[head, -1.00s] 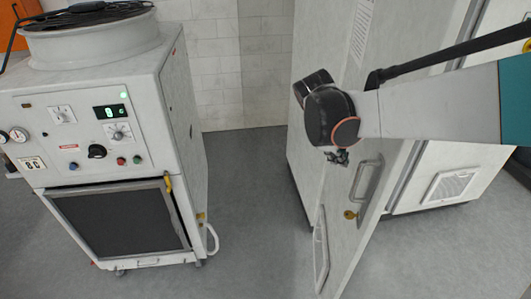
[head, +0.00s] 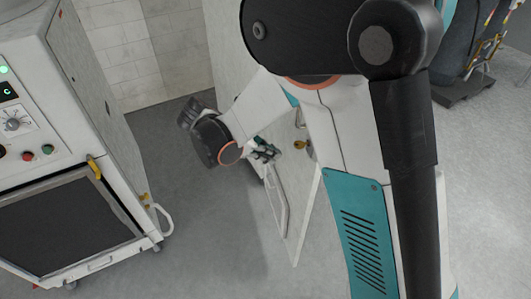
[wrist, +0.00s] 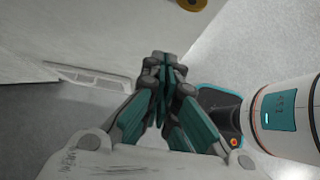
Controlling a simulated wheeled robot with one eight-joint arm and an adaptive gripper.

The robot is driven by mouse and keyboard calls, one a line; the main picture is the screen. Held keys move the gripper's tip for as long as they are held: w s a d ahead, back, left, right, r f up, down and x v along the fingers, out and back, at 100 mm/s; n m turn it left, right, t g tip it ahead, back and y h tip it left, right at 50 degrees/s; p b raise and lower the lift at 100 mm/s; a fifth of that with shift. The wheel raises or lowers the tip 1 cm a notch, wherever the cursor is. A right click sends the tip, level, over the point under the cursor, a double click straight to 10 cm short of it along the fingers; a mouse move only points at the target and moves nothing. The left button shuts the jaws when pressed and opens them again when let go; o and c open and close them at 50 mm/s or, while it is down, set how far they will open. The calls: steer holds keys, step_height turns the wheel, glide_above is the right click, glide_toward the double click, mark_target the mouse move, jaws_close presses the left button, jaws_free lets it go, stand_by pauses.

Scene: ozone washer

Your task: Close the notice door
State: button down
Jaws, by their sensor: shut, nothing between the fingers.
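The open white door (head: 299,215) stands out from its cabinet in the head view, largely hidden behind my arm. A long pale handle (head: 281,205) runs down it, and a brass lock (head: 300,145) shows above. My gripper (head: 264,151) is shut and empty, close to the door's face above the handle; whether it touches cannot be told. In the wrist view my gripper (wrist: 163,66) has its fingers together, with the door face (wrist: 60,30) at upper left, the handle (wrist: 92,79) left of the fingers and the brass lock (wrist: 192,3) at the top edge. The notice is not visible now.
A grey washer (head: 85,130) with a dark front window (head: 70,225) stands at left, its side handle (head: 162,218) jutting out. Grey floor (head: 200,230) lies clear between it and the door. A dark cylinder on a base (head: 465,85) stands at back right.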

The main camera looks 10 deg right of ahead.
mark_target(305, 163)
steer(key=d+f, duration=0.1)
steer(key=d, duration=0.1)
steer(key=d+f+b, duration=0.1)
steer(key=d, duration=0.2)
steer(key=d+f+b, duration=0.1)
steer(key=d, duration=0.1)
steer(key=shift+w+d+f, duration=0.25)
steer(key=shift+w+d, duration=0.05)
